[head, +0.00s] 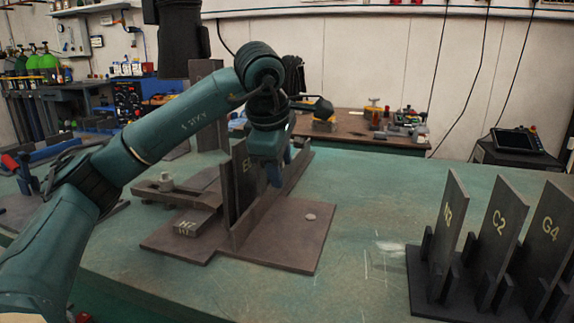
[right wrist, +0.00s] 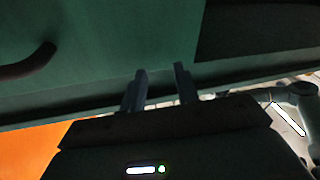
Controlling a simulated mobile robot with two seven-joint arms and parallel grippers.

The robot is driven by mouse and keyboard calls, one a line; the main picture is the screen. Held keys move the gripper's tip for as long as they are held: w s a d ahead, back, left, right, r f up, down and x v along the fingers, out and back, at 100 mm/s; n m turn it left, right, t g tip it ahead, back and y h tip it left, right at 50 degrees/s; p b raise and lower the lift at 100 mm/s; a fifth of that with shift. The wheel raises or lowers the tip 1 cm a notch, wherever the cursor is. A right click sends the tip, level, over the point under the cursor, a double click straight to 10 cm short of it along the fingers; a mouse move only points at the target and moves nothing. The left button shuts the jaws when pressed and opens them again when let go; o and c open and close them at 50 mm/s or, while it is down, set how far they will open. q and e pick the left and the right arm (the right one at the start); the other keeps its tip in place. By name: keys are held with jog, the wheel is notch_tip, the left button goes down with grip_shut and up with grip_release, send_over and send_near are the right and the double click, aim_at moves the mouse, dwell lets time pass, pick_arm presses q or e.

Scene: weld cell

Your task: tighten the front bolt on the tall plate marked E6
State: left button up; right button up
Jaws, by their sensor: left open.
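The tall dark plate (head: 228,190) stands upright on a brown base plate (head: 285,250); only the first part of its yellow mark, an E, shows beside my gripper. My left gripper (head: 274,176) is open, pointing down at the plate's right side, and covers part of it. I cannot tell whether it touches the plate. The front bolt on the tall plate cannot be made out. A grey bolt-like knob (head: 166,183) sits on a flat clamp bar left of the plate. My right gripper (right wrist: 161,84) is open and empty near a green surface in the right wrist view.
A dark rack (head: 430,285) at the right holds upright plates marked C2 (head: 498,232) and G4 (head: 549,228), among others. The green table (head: 365,210) between them is mostly clear.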

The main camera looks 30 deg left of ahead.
pick_arm(q)
jog(key=p+v, duration=0.3)
jog(key=v, duration=0.1)
jog(key=shift+s+r, duration=0.15)
jog(key=shift+r, duration=0.15)
jog(key=shift+c, duration=0.2)
